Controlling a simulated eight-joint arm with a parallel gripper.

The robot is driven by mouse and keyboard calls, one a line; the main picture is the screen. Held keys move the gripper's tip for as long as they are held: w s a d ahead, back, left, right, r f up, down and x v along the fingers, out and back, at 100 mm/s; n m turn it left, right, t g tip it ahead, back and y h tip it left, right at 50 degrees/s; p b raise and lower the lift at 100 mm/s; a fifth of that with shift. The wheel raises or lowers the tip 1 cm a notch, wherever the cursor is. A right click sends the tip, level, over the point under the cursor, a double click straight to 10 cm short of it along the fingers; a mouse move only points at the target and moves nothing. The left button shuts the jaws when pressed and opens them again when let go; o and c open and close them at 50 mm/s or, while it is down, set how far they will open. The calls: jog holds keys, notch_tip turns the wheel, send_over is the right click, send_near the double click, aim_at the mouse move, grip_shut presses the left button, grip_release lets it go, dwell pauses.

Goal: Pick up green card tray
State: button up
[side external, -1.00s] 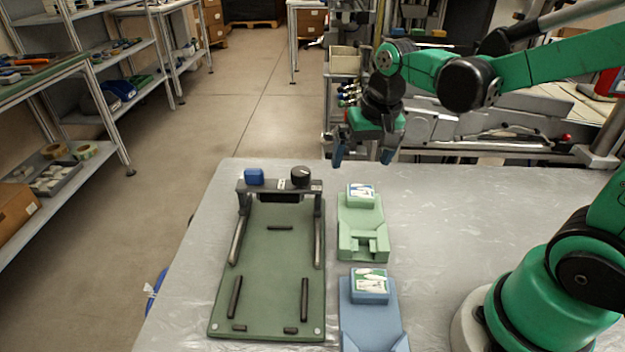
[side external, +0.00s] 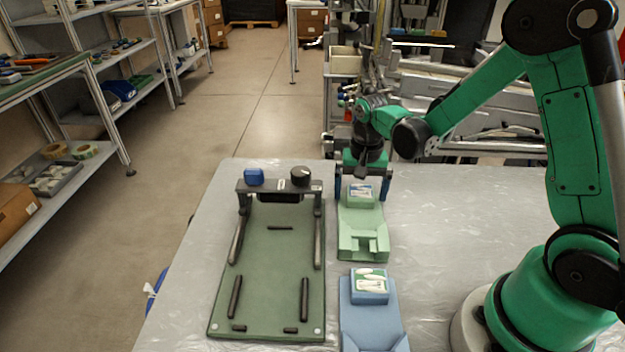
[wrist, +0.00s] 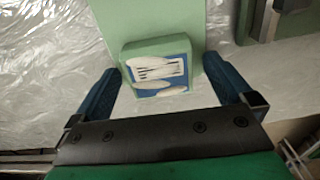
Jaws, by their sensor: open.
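The green card tray (side external: 362,236) lies on the table between the dark green fixture and the bare right part of the table. Its raised block with a picture card is at its far end and shows in the wrist view (wrist: 150,50). My gripper (side external: 362,192) is at that far end, pointing down, with blue fingers on either side of the block. In the wrist view the open fingers (wrist: 163,78) flank the block, with a small gap visible at the left and right.
A blue card tray (side external: 370,318) lies nearer the camera, in line with the green one. A dark green fixture (side external: 268,270) with black bars and a raised crossbar stands close on the left. The table (side external: 470,220) is clear to the right.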

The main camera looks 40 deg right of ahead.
jog(key=c, duration=1.5)
jog(key=shift+o, duration=0.2)
